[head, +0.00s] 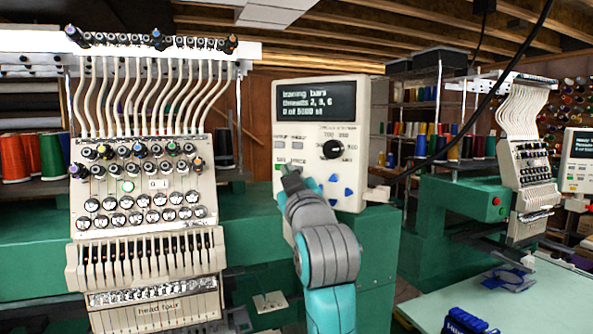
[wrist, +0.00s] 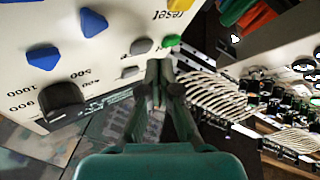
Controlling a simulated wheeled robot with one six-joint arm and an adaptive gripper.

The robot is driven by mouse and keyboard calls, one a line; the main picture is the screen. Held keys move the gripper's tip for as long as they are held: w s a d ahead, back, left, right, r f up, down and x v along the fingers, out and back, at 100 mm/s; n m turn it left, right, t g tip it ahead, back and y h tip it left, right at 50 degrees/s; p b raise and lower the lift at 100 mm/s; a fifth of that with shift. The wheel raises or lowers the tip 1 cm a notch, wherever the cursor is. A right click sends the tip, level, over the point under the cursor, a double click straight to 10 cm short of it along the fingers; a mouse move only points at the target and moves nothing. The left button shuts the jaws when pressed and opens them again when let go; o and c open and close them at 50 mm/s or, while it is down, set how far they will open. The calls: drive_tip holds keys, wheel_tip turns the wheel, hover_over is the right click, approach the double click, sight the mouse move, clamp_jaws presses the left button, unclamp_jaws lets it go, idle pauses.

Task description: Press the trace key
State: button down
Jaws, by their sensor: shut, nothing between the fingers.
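The cream control panel (head: 365,110) stands upright in the middle of the head view, with a dark screen, a black dial and blue arrow keys. A label that seems to read "trace" (head: 297,161) is on its left part; the key under it is hidden by my gripper (head: 287,171). In the wrist view the panel appears turned over, with a grey key (wrist: 141,45) beside the green key (wrist: 171,40). My gripper (wrist: 158,66) is shut and empty, its tips close to these two keys. I cannot tell whether they touch the panel.
A multi-needle embroidery head (head: 145,200) with thread tubes stands left of the panel. A second machine (head: 530,150) is at the right, behind a pale table (head: 540,300) with a blue item on it. A black cable hangs across the upper right.

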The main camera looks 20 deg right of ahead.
drive_tip(key=shift+s+a, duration=1.6)
drive_tip(key=shift+a, duration=0.3)
drive_tip(key=s+f+g+y, duration=0.1)
drive_tip(key=s+f, duration=0.2)
drive_tip(key=f, duration=1.3)
drive_tip(key=s+f+g+y, duration=0.1)
drive_tip(key=s+f, duration=0.3)
drive_tip(key=f, duration=1.2)
drive_tip(key=s+f+g, duration=0.1)
drive_tip(key=s+f, duration=0.7)
drive_tip(key=f, duration=0.2)
drive_tip(key=s+f+m+g, duration=0.1)
drive_tip(key=s+f, duration=0.4)
drive_tip(key=s, duration=0.4)
drive_tip(key=s+f+m+g, duration=0.1)
drive_tip(key=s+f, duration=0.4)
drive_tip(key=s, duration=0.3)
drive_tip(key=s+d+m+g, duration=0.1)
drive_tip(key=s+m, duration=0.1)
drive_tip(key=s, duration=1.8)
drive_tip(key=shift+f+y, duration=0.2)
drive_tip(key=shift+y, duration=0.1)
